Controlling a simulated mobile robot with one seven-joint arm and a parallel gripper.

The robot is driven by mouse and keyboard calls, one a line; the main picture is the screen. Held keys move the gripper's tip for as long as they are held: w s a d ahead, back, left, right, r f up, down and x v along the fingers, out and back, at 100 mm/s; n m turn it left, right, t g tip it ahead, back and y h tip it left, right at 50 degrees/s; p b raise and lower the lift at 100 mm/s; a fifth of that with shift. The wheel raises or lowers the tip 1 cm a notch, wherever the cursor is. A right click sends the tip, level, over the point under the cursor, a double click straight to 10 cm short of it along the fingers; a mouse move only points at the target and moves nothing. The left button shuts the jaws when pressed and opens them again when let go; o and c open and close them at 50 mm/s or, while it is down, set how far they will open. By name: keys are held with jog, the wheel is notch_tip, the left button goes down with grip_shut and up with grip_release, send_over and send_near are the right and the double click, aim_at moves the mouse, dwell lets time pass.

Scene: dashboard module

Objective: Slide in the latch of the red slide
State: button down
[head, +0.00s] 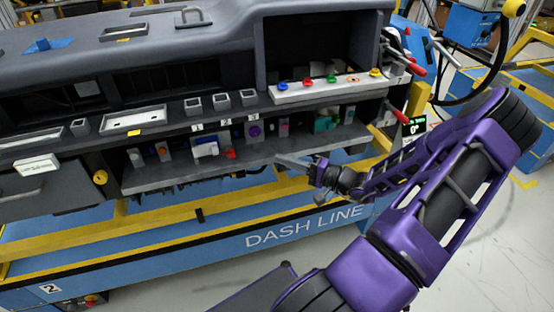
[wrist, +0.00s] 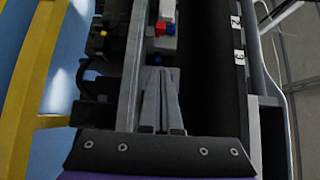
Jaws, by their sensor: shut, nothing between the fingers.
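The red slide (head: 230,154) shows as a small red part beside a white and blue block (head: 207,147) on the grey shelf of the dashboard. In the wrist view a red part (wrist: 165,29) with a blue part beside it lies ahead of my fingertips, at the end of a white block (wrist: 167,10). My gripper (head: 279,159) is shut and empty, to the right of the red part at the shelf's front. Its fingers (wrist: 160,72) point toward the red part with a gap between. I cannot make out the latch's position.
Purple (head: 254,130) and green (head: 323,123) fixtures stand on the shelf to the right. Number labels 1, 2 and 3 (head: 252,119) mark the panel above. A dark overhang runs over the shelf.

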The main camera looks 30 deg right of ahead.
aim_at(234, 155)
jog(key=x, duration=0.7)
jog(key=shift+w+a+f, duration=0.1)
jog(key=shift+w+a, duration=0.05)
jog(key=shift+w, duration=0.1)
jog(key=shift+w+a, duration=0.2)
jog(key=shift+a, duration=0.4)
jog(key=shift+w+a, duration=0.2)
jog(key=shift+a, duration=0.4)
jog(key=shift+w+a, duration=0.25)
jog(key=shift+a, duration=0.5)
jog(key=shift+a, duration=0.1)
jog(key=shift+w+a, duration=0.25)
jog(key=shift+a, duration=0.75)
